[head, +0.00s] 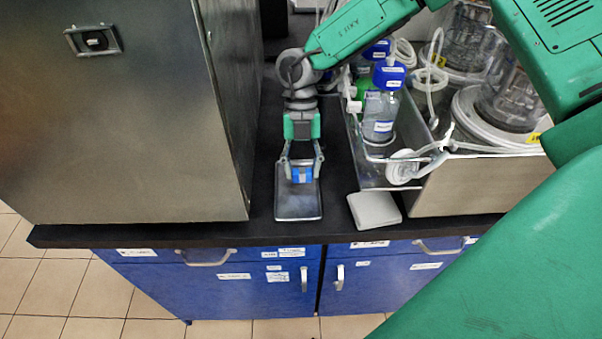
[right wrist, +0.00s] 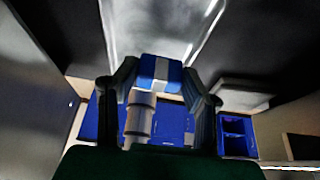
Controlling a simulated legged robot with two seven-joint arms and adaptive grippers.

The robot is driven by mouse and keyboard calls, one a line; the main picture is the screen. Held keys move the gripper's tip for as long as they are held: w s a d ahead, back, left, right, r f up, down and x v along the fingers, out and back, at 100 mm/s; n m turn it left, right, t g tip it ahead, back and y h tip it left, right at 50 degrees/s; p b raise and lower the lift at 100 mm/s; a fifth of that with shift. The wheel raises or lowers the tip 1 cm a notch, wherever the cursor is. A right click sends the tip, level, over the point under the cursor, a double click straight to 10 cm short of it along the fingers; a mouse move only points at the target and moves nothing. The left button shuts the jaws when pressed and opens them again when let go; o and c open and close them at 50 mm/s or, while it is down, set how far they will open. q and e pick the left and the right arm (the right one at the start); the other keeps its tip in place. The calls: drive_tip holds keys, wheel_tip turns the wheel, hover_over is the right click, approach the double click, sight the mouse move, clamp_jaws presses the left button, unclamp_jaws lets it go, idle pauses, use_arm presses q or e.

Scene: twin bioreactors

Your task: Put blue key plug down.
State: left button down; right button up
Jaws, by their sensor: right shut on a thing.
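The blue key plug (head: 301,174) is between the fingertips of my right gripper (head: 301,163), which is shut on it. In the right wrist view the plug (right wrist: 161,70) shows as a blue block with a pale band, held between the two dark fingers (right wrist: 160,88). The gripper reaches down over a shiny metal tray (head: 298,203) lying near the counter's front edge. The plug is over or at the tray; I cannot tell whether it touches it. The far part of the tray is hidden behind the gripper. My left gripper is not in view.
A large steel cabinet (head: 130,130) stands close on the left. A pale flat block (head: 374,210) lies right of the tray. The black counter (head: 262,195) has narrow bare strips beside the tray.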

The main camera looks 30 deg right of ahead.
sight(294, 169)
drive_tip(key=shift+s+a+f, duration=0.1)
drive_tip(key=shift+a+f, duration=0.15)
drive_tip(key=shift+f, duration=0.3)
drive_tip(key=shift+a+f, duration=0.2)
drive_tip(key=shift+f, duration=0.3)
drive_tip(key=shift+a+r, duration=0.1)
drive_tip(key=shift+a, duration=0.7)
drive_tip(key=shift+d+f, duration=0.2)
drive_tip(key=shift+f, duration=0.05)
drive_tip(key=o, duration=1.1)
drive_tip(key=shift+d, duration=0.3)
drive_tip(key=shift+d+f, duration=0.15)
drive_tip(key=shift+d, duration=0.3)
drive_tip(key=shift+a, duration=0.6)
drive_tip(key=shift+a+r, duration=0.15)
drive_tip(key=shift+r, duration=0.2)
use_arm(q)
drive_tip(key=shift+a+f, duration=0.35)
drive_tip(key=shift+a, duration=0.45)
use_arm(e)
drive_tip(key=shift+v, duration=6.15)
